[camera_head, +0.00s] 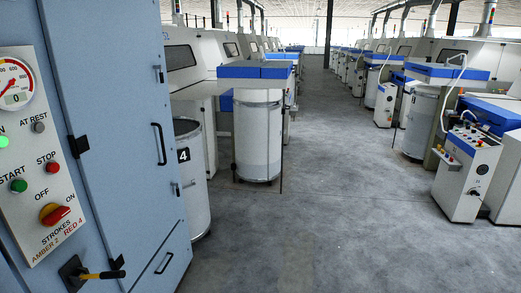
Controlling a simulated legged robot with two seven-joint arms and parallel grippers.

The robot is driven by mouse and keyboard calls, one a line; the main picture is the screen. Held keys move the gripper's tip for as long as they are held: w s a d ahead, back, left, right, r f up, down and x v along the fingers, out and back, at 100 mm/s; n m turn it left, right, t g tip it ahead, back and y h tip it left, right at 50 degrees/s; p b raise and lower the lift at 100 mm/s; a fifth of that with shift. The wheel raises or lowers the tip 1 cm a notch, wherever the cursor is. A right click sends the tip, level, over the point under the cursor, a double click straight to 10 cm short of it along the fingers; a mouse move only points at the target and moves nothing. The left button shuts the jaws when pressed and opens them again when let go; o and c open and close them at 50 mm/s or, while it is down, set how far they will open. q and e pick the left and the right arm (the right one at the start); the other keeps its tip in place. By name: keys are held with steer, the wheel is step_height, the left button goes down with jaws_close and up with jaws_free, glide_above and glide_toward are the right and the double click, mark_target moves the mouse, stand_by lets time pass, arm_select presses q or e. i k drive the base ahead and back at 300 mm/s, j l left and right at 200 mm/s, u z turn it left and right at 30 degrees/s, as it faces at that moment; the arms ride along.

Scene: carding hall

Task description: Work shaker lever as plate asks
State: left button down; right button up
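A green lamp (3,142), partly cut off, looks lit. The "AT REST" lamp (39,127) is grey and looks unlit. The gauge (13,84) shows 0. Neither gripper is in view.
The panel also has a green START button (18,186) and red STOP button (52,168). A blue cabinet door (120,130) with black handles stands beside it. A can marked 4 (190,185) is behind. The grey aisle floor (310,210) is clear; machines line both sides.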

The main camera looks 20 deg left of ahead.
mark_target(119, 275)
steer(key=i+j+u, duration=0.15)
steer(key=i+u, duration=0.2)
steer(key=u, duration=0.15)
steer(key=i+u, duration=0.5)
steer(key=i+l+u, duration=0.1)
steer(key=i+u, duration=0.15)
steer(key=u, duration=0.25)
steer(key=i+l+u, duration=0.25)
steer(key=u, duration=0.25)
steer(key=i, duration=0.1)
